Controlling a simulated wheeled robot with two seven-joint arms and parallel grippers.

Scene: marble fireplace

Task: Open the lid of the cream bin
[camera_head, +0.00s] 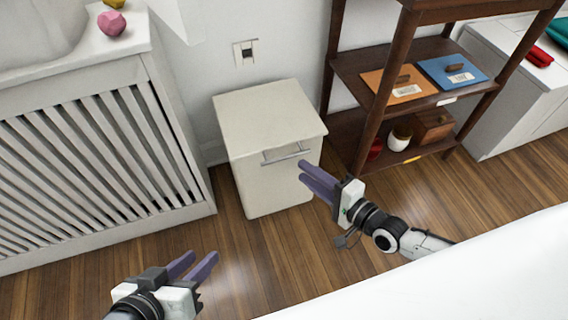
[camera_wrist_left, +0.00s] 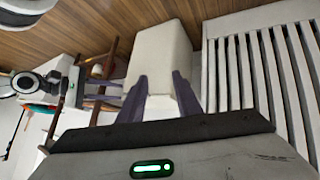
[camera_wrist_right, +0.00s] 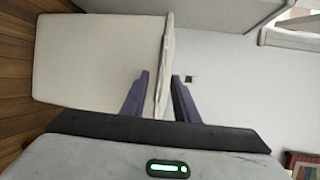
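The cream bin (camera_head: 270,175) stands on the floor against the wall. Its lid (camera_head: 268,108) lies shut on top, with a metal bar handle (camera_head: 286,154) at the front. My right gripper (camera_head: 301,171) is open, with its fingertips by the front right of the bin near the handle. In the right wrist view, the lid's edge (camera_wrist_right: 167,62) runs between the spread fingers; I cannot tell whether they touch it. My left gripper (camera_head: 203,256) is open and empty, low at the front left, apart from the bin. The bin also shows ahead of it in the left wrist view (camera_wrist_left: 160,55).
A white slatted radiator cover (camera_head: 100,150) stands left of the bin. A dark wooden shelf (camera_head: 430,50) with boxes and jars stands close on the right. A wall socket (camera_head: 244,53) is behind the bin. Wooden floor (camera_head: 250,255) is clear in front.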

